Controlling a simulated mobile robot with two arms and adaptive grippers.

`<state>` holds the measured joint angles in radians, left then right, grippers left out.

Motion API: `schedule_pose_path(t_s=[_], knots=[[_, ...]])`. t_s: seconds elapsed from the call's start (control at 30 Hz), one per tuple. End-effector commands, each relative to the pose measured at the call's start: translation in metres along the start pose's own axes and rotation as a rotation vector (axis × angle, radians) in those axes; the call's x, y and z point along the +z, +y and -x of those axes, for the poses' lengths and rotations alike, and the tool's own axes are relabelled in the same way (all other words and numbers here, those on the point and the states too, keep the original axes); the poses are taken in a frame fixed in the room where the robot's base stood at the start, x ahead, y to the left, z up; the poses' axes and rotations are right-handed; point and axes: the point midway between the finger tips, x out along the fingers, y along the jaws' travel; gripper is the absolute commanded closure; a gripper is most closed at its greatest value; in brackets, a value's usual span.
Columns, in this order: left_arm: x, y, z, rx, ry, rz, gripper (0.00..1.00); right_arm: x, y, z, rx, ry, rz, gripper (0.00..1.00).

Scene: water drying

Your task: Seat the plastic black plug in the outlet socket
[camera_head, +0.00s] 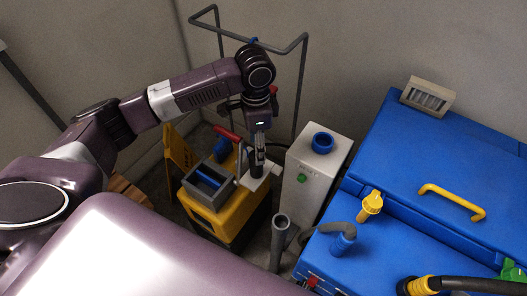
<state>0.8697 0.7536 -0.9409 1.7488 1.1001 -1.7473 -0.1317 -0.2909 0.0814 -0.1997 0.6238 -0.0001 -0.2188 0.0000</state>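My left gripper (259,155) points down above a yellow wheeled unit, beside the white cabinet. Its fingers are close together around a small dark piece that looks like the black plug (257,170). The plug is upright, against or just over a small pale block (250,183) that may be the outlet socket. The gripper hides the plug's top, and I cannot tell whether the plug is inside the block or only touching it. My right gripper is not in view.
The yellow unit (222,222) carries a grey bin with a blue bar. The white cabinet (311,185) with a blue cap stands close to the right of the gripper. A grey pipe (279,243) rises in front. A large blue machine (405,165) fills the right. Grey tube railing stands behind.

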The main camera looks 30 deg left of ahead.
Motion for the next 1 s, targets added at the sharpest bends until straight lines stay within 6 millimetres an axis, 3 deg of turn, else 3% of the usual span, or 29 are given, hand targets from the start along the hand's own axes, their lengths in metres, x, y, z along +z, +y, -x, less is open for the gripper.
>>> schedule_pose_path(t_s=[0.17, 0.53, 0.73, 1.0], knots=[[0.001, 0.001, -0.006, 0.002, -0.002, 0.0, 0.5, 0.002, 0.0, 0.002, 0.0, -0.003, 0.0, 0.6], [0.009, 0.007, -0.048, 0.003, -0.004, 0.001, 0.5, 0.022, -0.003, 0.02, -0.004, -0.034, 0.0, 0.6], [0.009, 0.009, -0.074, 0.001, -0.001, -0.001, 0.5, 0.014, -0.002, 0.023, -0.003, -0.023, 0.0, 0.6], [0.009, 0.008, -0.079, 0.0, 0.0, -0.001, 0.5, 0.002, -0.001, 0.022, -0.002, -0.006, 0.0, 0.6]])
